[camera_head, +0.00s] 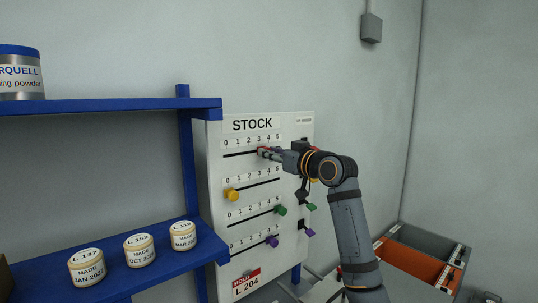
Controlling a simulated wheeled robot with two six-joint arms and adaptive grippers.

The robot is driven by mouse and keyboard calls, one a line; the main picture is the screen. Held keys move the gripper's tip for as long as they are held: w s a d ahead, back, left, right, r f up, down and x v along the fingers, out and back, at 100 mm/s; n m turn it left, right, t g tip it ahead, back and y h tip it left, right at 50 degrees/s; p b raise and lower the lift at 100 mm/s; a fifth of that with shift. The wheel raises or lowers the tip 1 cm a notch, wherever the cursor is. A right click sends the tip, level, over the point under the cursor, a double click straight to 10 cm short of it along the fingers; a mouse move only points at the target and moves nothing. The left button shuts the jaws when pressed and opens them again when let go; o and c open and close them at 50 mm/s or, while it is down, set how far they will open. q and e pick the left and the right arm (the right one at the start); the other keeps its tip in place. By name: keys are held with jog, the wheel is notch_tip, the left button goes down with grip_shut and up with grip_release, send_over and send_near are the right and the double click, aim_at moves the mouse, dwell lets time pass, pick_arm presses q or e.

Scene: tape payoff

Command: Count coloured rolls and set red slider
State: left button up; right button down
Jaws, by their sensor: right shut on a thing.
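The white STOCK board (215,160) carries several slots, each under a 0 to 5 scale. The red slider (262,150) is in the top slot, near the 3 and partly hidden by my fingers. My right gripper (268,153) is shut on it, with my arm coming in from the right. The yellow slider (231,194) is near the low end of its slot. The green slider (281,210) is at the 5 end. The purple slider (271,241) is near the 4. Green (311,206) and purple (309,232) pieces stick out at the board's right side. My left gripper is not in view.
A blue shelf (100,105) stands left of the board, with a powder tin (20,75) on top and several dated tubs, such as the middle tub (139,249), below. A grey and orange bin (412,262) is at lower right. A HOLD label (246,284) is low on the board.

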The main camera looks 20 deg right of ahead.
jog(key=shift+s+a+r, duration=0.1)
jog(key=shift+s+a, duration=0.1)
jog(key=shift+a, duration=0.25)
jog(key=c, duration=1.3)
grip_release()
jog(key=shift+o, duration=1.1)
jog(key=shift+d, duration=0.2)
jog(key=shift+w+d, duration=0.1)
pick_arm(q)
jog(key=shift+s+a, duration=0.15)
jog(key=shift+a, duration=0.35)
pick_arm(e)
jog(key=v, duration=1.2)
